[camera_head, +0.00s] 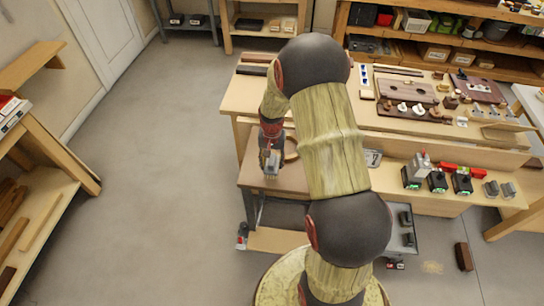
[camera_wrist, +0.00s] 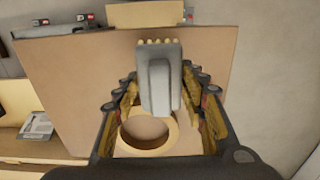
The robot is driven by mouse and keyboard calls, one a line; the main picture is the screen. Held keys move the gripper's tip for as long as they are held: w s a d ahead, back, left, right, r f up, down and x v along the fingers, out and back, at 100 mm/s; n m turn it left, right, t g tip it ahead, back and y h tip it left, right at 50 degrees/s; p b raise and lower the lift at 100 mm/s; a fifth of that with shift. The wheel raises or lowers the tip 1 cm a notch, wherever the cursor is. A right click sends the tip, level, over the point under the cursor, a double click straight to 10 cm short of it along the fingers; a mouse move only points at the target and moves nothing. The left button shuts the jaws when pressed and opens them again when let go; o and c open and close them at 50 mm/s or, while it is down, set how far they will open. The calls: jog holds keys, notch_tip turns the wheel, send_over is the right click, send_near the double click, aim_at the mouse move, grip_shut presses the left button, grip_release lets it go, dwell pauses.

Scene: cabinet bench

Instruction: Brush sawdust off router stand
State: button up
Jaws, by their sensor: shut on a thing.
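My gripper (camera_head: 268,158) is over the brown top of the router stand (camera_head: 254,178), at the left end of the bench. In the wrist view my gripper (camera_wrist: 158,82) is shut on a grey brush (camera_wrist: 158,85), with pale bristle tufts at its far end. The brush also shows below the fingers in the head view (camera_head: 271,169). The router stand's flat top (camera_wrist: 70,75) lies beneath, with a pale wooden ring (camera_wrist: 166,142) partly hidden by the gripper. I cannot make out sawdust on the top, nor whether the bristles touch it.
The workbench (camera_head: 235,97) behind holds wooden boards and small parts. Grey and black tools (camera_head: 437,181) with green and red parts stand on the lower bench at right. A brown block (camera_head: 464,256) and a tan patch (camera_head: 432,267) are on the floor. Floor at left is clear.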

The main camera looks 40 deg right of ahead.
aim_at(272, 159)
jog(key=shift+r+p, duration=0.85)
jog(key=shift+r, duration=0.8)
jog(key=shift+s+f, duration=0.1)
